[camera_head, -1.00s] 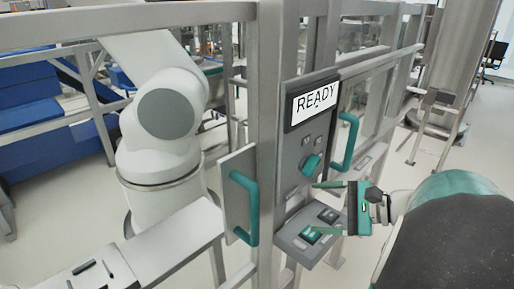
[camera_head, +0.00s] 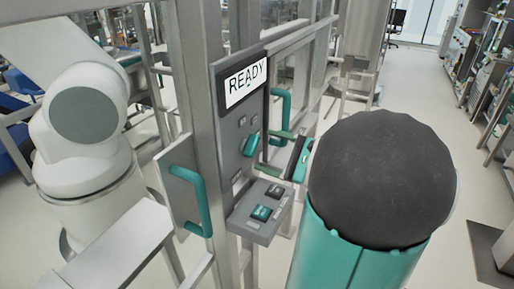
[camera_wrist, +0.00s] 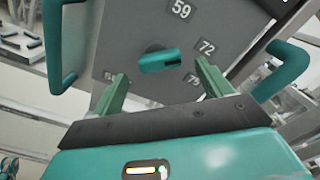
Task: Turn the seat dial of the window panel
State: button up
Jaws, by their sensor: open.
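The window panel (camera_head: 229,133) is a grey upright box with a white READY display (camera_head: 245,81) at its top. The seat dial is a teal knob (camera_head: 251,144) on the panel's face, below the display. In the wrist view the dial (camera_wrist: 161,62) lies a little above and between my fingertips, with number labels such as 59 and 72 around it. My gripper (camera_wrist: 160,82) is open, its two green fingers pointing at the panel on either side of the dial's lower edge. In the head view my gripper (camera_head: 276,150) is just right of the dial, partly hidden by my arm.
Teal handles flank the panel, one on the left door (camera_head: 195,200) and one on the right (camera_head: 281,116). A white robot arm (camera_head: 84,125) stands behind the frame at left.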

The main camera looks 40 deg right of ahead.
aim_at(256, 148)
jog(key=shift+x, duration=1.95)
jog(key=c, duration=1)
jog(key=shift+m, duration=0.3)
jog(key=m, duration=0.4)
jog(key=shift+m, duration=0.4)
jog(key=shift+f+m, duration=0.15)
jog(key=shift+m, duration=2.15)
